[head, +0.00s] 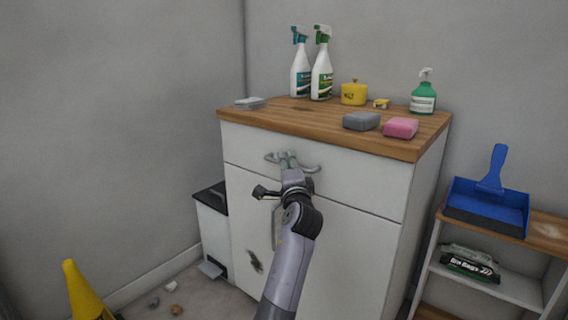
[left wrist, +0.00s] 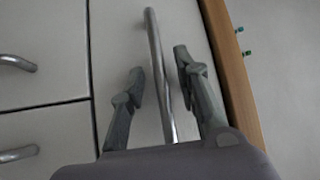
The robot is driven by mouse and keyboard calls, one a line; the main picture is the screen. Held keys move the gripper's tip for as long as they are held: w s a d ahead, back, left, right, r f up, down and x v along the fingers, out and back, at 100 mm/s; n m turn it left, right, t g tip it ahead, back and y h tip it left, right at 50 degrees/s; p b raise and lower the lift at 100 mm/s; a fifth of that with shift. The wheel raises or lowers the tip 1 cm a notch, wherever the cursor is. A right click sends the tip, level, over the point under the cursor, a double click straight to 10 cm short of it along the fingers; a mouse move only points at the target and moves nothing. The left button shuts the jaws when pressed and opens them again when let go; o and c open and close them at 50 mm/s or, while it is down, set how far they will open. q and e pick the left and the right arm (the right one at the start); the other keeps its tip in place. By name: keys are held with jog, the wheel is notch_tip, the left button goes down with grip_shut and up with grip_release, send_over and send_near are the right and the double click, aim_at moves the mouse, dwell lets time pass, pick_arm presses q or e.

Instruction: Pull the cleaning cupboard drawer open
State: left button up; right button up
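The white cleaning cupboard (head: 375,235) stands against the wall under a wooden top. Its drawer (head: 365,170) is the wide top panel and looks flush with the front. A grey metal bar handle (head: 312,168) runs across the drawer; it also shows in the left wrist view (left wrist: 155,50). My left gripper (head: 287,157) is at this handle. In the left wrist view my left gripper (left wrist: 160,70) has one finger on each side of the bar, with visible gaps, so it looks open around it. My right gripper is in neither view.
A shelf with a blue dustpan (head: 487,205) is at right, a bin (head: 212,232) and yellow cone (head: 82,292) at left.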

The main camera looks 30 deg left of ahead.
pick_arm(q)
jog(key=shift+c, duration=0.2)
grip_shut()
dwell(0.3)
dwell(0.5)
